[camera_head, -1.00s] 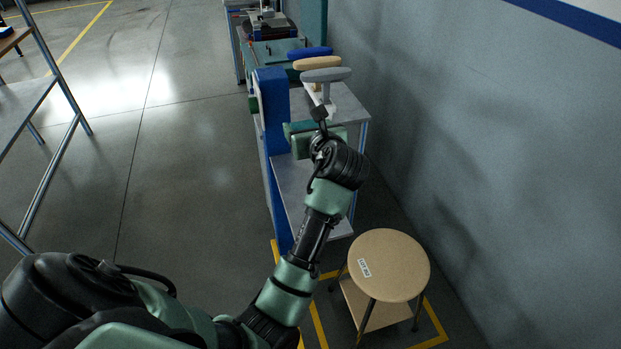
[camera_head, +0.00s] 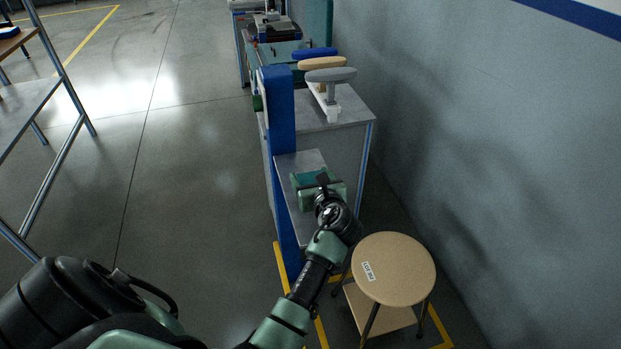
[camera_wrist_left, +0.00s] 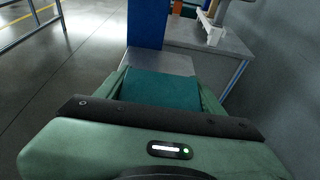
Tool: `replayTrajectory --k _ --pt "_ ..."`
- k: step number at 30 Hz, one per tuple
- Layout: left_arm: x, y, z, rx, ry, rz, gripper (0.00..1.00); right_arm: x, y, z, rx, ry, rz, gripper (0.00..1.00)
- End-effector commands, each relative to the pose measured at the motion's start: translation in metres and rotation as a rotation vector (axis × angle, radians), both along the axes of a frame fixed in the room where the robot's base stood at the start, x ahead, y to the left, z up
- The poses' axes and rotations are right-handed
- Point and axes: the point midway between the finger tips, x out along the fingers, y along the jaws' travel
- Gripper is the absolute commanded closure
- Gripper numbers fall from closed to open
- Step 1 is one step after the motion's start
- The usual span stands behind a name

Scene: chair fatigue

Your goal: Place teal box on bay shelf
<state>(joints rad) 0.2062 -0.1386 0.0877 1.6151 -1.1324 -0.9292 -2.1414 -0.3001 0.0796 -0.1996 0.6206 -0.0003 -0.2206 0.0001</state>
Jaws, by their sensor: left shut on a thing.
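The teal box (camera_head: 309,177) is in my left gripper (camera_head: 316,187), which is shut on it. In the left wrist view the teal box (camera_wrist_left: 162,90) fills the space between the fingers. The box is over or at the grey lower shelf (camera_head: 284,163) of the blue-posted bay. I cannot tell whether it touches the shelf, because the gripper hides its near side and underside. My right gripper is not in view.
A blue post (camera_head: 281,130) stands left of the shelf. Above and behind is a grey top (camera_head: 345,106) with several padded pieces. A round stool (camera_head: 393,268) stands close at front right, and a wall (camera_head: 480,150) runs along the right.

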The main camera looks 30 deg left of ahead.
Motion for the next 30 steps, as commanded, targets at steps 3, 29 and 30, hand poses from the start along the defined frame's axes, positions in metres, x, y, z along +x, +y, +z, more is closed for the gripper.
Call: replayTrajectory --k 3,29,30 --pt "0.0 0.0 0.001 0.0 -0.001 0.0 0.79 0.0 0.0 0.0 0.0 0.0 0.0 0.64" --pt "0.0 0.003 0.007 0.001 0.001 0.001 0.1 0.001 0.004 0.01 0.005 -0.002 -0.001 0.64" --pt "0.0 0.004 0.009 0.002 0.0 0.001 0.1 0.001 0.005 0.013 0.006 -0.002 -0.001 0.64"
